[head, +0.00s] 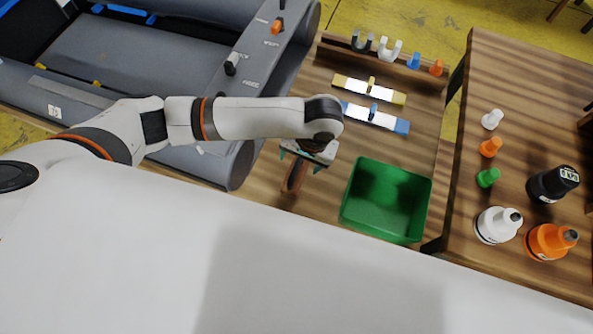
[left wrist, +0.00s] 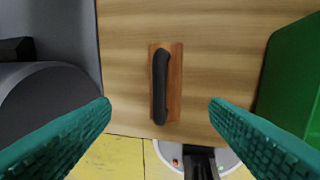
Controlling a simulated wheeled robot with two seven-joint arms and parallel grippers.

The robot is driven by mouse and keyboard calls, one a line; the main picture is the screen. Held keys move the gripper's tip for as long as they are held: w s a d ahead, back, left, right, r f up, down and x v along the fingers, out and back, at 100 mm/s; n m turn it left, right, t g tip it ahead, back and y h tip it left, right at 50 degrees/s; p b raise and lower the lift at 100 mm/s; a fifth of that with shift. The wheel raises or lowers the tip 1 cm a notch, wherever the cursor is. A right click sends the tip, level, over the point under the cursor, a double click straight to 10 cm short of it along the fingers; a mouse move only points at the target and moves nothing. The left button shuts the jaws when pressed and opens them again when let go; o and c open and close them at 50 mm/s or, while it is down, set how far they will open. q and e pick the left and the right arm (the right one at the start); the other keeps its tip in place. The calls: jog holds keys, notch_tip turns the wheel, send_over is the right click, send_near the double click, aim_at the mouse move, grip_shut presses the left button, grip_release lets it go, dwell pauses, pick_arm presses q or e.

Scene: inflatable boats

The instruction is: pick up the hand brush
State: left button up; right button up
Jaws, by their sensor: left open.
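The hand brush (left wrist: 174,83) lies on the wooden table top, with a brown wooden body and a black handle along it. In the head view the brush (head: 294,177) shows partly below my left gripper, which hides its far end. My left gripper (head: 304,159) is open above the brush. In the left wrist view its two teal fingers (left wrist: 160,125) stand wide apart on either side of the brush, touching nothing. The brush runs nearly upright in that view, between the fingertips. My right gripper is not in view.
A green bin (head: 360,213) stands just right of the brush. The grey inflatable boat (head: 150,62) lies close on the left. A second table (head: 520,105) on the right holds bottles and small coloured parts.

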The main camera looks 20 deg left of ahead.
aim_at(296, 168)
pick_arm(q)
jog(key=f, duration=0.3)
jog(key=shift+w+a+f, duration=0.1)
jog(key=shift+a+f, duration=0.15)
jog(key=shift+a, duration=0.1)
notch_tip(296, 168, down, 4)
jog(key=shift+f, duration=0.1)
jog(key=shift+a+f+b, duration=0.15)
jog(key=shift+f+b, duration=0.15)
jog(key=shift+f, duration=0.25)
jog(key=c, duration=1.2)
jog(key=shift+r+p, duration=0.55)
jog(key=shift+r, duration=4.5)
jog(key=shift+c, duration=0.2)
